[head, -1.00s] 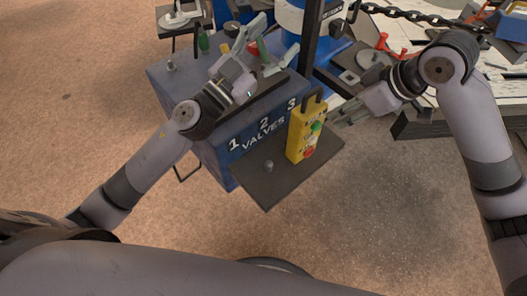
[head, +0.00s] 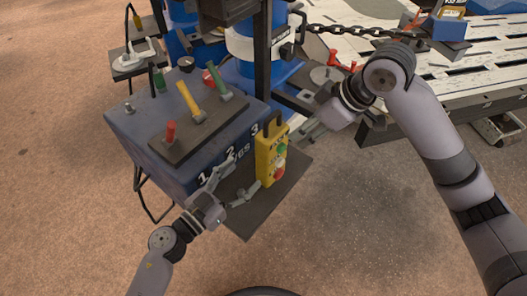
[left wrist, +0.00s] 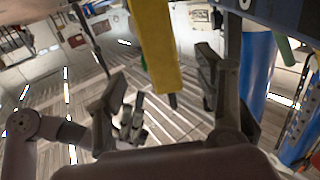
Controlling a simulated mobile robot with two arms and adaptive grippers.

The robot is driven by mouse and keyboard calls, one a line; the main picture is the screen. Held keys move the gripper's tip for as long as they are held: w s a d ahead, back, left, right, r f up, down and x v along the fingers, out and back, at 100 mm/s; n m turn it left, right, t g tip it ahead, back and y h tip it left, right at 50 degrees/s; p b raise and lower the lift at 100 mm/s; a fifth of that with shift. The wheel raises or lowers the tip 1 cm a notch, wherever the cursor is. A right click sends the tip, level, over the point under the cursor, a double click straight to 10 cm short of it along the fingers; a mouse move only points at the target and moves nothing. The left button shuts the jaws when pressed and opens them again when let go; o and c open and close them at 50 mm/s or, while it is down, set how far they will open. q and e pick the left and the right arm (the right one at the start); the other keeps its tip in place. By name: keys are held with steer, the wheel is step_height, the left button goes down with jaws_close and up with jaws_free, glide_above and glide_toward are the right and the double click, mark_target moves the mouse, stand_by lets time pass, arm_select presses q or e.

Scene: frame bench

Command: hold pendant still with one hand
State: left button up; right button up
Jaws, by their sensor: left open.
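The pendant (head: 270,158) is a yellow control box with a dark top handle and green and red buttons. It stands upright over a dark plate (head: 245,219) in front of the valve box. My left gripper (head: 242,176) is open at the pendant's lower left, fingers towards it. In the left wrist view the yellow pendant (left wrist: 154,45) shows between the spread fingers (left wrist: 165,95), with no clear contact on either side. My right gripper (head: 306,131) is close to the pendant's right side; its fingers are too small to tell open from shut, or whether they touch it.
The blue valve box (head: 150,150), numbered 1 to 3, carries red (head: 170,132), yellow (head: 189,101) and green-handled levers. A dark post (head: 262,60) rises behind the pendant. A pale slotted table (head: 480,70) and a chain (head: 350,29) are at the right. The floor in front is clear.

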mark_target(279, 141)
arm_select(q)
steer(key=x, duration=1.5)
steer(key=shift+d, duration=0.2)
steer(key=shift+c, duration=0.3)
jaws_close()
stand_by(0.4)
